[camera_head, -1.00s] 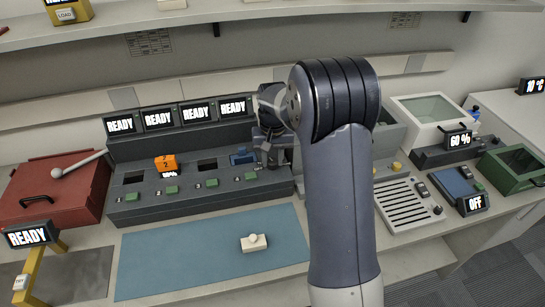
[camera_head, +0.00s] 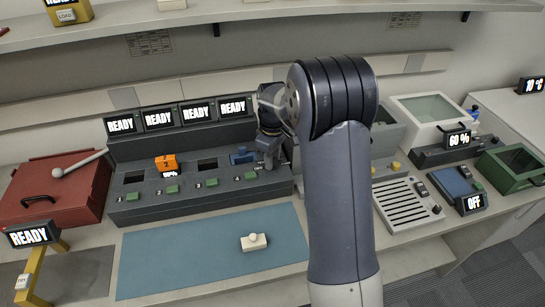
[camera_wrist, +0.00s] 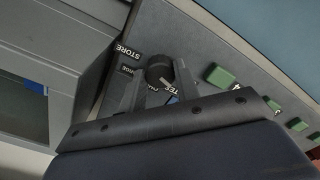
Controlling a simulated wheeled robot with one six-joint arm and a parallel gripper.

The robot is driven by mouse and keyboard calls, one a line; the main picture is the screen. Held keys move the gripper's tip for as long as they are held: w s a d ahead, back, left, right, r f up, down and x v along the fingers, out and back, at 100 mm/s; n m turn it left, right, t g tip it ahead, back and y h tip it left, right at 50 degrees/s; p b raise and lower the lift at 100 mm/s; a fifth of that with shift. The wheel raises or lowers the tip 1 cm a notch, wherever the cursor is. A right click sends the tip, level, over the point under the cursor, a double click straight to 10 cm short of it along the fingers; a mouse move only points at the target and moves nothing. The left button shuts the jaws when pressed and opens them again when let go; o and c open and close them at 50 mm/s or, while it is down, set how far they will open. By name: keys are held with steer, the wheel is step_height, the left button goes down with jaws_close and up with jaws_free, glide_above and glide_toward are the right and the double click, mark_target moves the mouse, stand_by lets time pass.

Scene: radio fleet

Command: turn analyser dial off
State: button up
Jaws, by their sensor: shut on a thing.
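The analyser dial (camera_wrist: 158,68) is a dark round knob on the grey panel, in the upper middle of the wrist view. Labels lie around it; one reads STORE and others are partly covered. My gripper (camera_wrist: 157,78) has one finger on each side of the dial and is shut on it. In the head view my gripper (camera_head: 269,162) is down at the right end of the dark bench unit (camera_head: 225,188), beside a blue piece (camera_head: 243,156). The dial is hidden there by my gripper, and its exact pointer setting cannot be told.
Several READY screens (camera_head: 196,112) stand behind the unit. An orange block (camera_head: 166,162) sits in a left slot. Green buttons (camera_head: 211,182) line the front. A blue mat (camera_head: 200,262) with a white knobbed block (camera_head: 253,242) lies in front. A red case (camera_head: 60,190) is left.

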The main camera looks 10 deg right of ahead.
steer(key=shift+n, duration=1.6)
steer(key=o, duration=1)
steer(key=shift+c, duration=0.2)
step_height(320, 180, up, 11)
steer(key=shift+f, duration=0.15)
step_height(320, 180, down, 11)
steer(key=shift+r, duration=0.1)
